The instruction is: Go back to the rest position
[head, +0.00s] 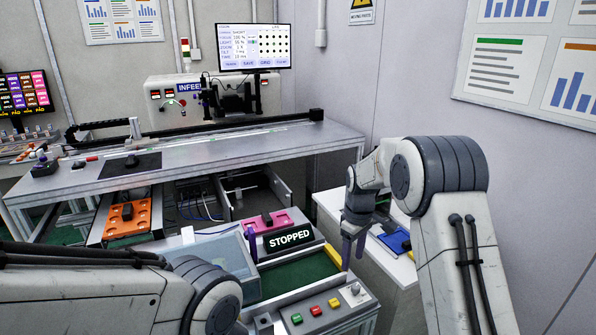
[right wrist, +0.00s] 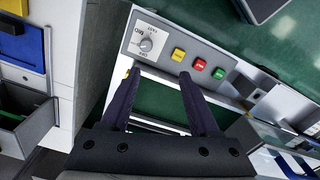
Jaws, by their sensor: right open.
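My right gripper (head: 352,248) hangs with its fingers down beside the right end of the button panel (head: 322,310). In the right wrist view its two dark fingers (right wrist: 155,78) are apart with nothing between them. Behind them show the panel's knob (right wrist: 146,44) and yellow, red and green buttons (right wrist: 199,65). My left arm comes in from the lower left. A narrow purple piece (head: 251,243) beyond it looks like a finger of my left gripper; the rest is hidden, and I cannot tell its opening.
A black "STOPPED" sign (head: 289,237) stands over a green-bedded station (head: 300,272). A pink tray (head: 270,226) is behind it. A white cabinet with a blue tray (head: 397,240) is close right of my right gripper. The long workbench (head: 230,148) crosses the back; an orange tray (head: 128,219) is left.

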